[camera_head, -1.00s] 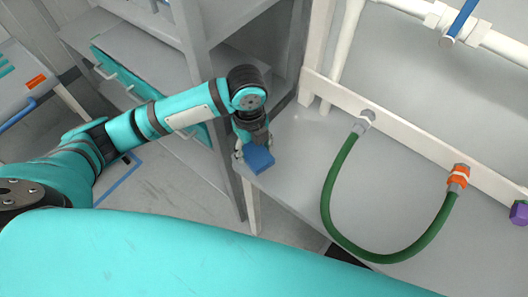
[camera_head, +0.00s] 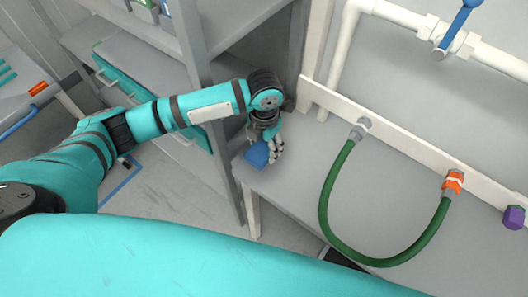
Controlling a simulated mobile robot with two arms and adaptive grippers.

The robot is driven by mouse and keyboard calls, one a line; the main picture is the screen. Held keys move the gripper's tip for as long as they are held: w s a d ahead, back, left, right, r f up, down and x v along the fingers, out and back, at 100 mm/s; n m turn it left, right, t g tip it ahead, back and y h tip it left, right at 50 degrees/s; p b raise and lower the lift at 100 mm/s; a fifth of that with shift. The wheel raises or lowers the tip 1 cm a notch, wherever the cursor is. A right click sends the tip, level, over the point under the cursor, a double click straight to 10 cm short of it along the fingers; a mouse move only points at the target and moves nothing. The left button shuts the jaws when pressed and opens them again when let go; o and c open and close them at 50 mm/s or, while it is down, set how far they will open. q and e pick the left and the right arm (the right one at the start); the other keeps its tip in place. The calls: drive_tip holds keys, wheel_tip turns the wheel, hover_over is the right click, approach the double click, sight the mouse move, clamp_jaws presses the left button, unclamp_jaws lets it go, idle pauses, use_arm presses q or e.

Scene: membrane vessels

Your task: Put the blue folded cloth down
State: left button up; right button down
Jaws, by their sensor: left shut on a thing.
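The blue folded cloth (camera_head: 256,156) is at the left end of the grey bench (camera_head: 290,188), near its corner. My left gripper (camera_head: 267,150) points down over it and is shut on the cloth. Its grey fingers show on the right side of the cloth, and the gripper hides part of the cloth's top. The cloth is at or just above the bench top; I cannot tell whether it touches. My right gripper is not in view.
A green hose (camera_head: 330,215) loops over the bench from a pale rail, with an orange fitting (camera_head: 453,181) at one end. A purple cap (camera_head: 514,217) is at the far right. A grey shelf post (camera_head: 222,150) stands close to my left arm. Bench top between cloth and hose is clear.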

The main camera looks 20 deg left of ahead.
sight(264, 154)
use_arm(q)
wheel_tip(264, 154, down, 4)
drive_tip(key=shift+r+p, duration=0.2)
drive_tip(key=shift+p, duration=0.2)
drive_tip(key=shift+f, duration=0.35)
drive_tip(key=shift+f, duration=0.2)
drive_tip(key=o, duration=1)
drive_tip(key=shift+r, duration=0.15)
